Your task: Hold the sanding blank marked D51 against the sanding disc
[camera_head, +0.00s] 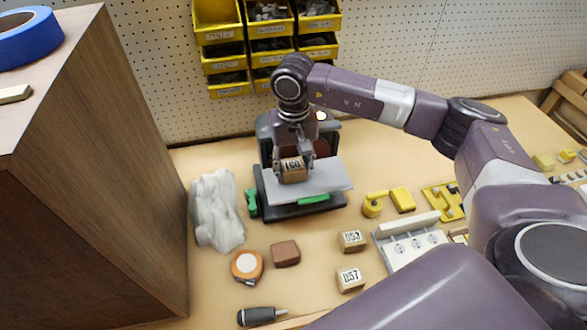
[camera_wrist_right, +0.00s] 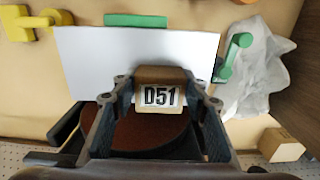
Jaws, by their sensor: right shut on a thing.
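The sanding blank marked D51 (camera_head: 293,172) is a small wooden block with a white label. My right gripper (camera_head: 294,162) is shut on it, over the sander's pale work table (camera_head: 325,180). In the right wrist view the D51 blank (camera_wrist_right: 158,97) sits between the two fingers (camera_wrist_right: 158,90), label toward the camera. The reddish-brown sanding disc (camera_wrist_right: 150,132) lies just behind the blank, partly hidden by the gripper. Contact between blank and disc cannot be told, nor whether the blank rests on the table. My left gripper is not in view.
Blanks D53 (camera_head: 353,241) and D57 (camera_head: 350,279), a brown block (camera_head: 285,253), a tape measure (camera_head: 247,266) and a screwdriver (camera_head: 259,316) lie in front. A crumpled white cloth (camera_head: 216,208) and a tall wooden cabinet (camera_head: 95,180) stand left. Yellow bins (camera_head: 219,36) hang behind.

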